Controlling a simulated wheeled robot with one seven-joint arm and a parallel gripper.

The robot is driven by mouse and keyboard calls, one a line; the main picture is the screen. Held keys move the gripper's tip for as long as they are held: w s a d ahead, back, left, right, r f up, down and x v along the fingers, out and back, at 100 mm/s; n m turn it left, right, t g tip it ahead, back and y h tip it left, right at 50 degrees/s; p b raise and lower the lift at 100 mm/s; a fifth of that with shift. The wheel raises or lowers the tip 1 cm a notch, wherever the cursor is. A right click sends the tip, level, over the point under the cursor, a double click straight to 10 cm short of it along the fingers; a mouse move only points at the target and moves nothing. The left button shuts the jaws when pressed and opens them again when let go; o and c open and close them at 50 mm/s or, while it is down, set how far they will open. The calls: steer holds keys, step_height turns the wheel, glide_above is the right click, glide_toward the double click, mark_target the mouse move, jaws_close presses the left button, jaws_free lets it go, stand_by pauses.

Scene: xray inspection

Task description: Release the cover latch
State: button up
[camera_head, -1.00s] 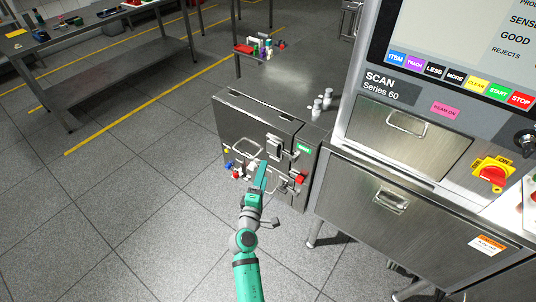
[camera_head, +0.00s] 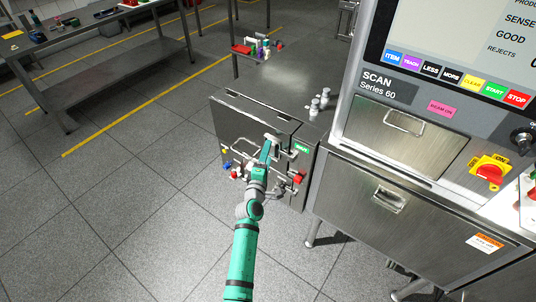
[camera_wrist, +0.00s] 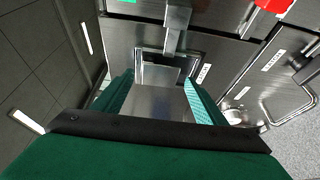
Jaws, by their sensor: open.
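The cover latch (camera_wrist: 176,28) shows at the top middle of the wrist view as a metal lever above a dark-edged metal catch plate (camera_wrist: 160,74). My gripper (camera_wrist: 158,88) is open, with one green finger on each side of the catch plate. I cannot tell whether the fingers touch it. In the head view my gripper (camera_head: 270,147) is at the front of the grey metal cabinet (camera_head: 252,105) and hides part of the latch. The cover handle (camera_wrist: 287,100) is a metal loop at the right of the wrist view.
Blue and red knobs (camera_head: 230,170) are at the left. The large scan machine (camera_head: 400,190) stands close on the right. Floor (camera_head: 140,200) is clear at left.

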steer(key=shift+w+d, duration=0.15)
steer(key=shift+w, duration=0.3)
steer(key=c, duration=1.1)
steer(key=shift+o, duration=0.2)
steer(key=shift+s+r+m+g, duration=0.2)
steer(key=shift+r+m+g, duration=0.15)
steer(key=shift+g, duration=0.65)
steer(key=shift+s+r+m+g+y, duration=0.1)
steer(key=shift+r+m+g+y, duration=0.1)
steer(key=shift+m+g+y, duration=0.15)
steer(key=shift+s+r+m+g+y, duration=0.15)
steer(key=shift+r+g+y, duration=0.15)
steer(key=shift+g, duration=0.45)
steer(key=shift+w+r+m+g+y, duration=0.15)
steer(key=shift+r+g+y, duration=0.1)
steer(key=shift+g, duration=0.45)
steer(key=shift+s, duration=0.15)
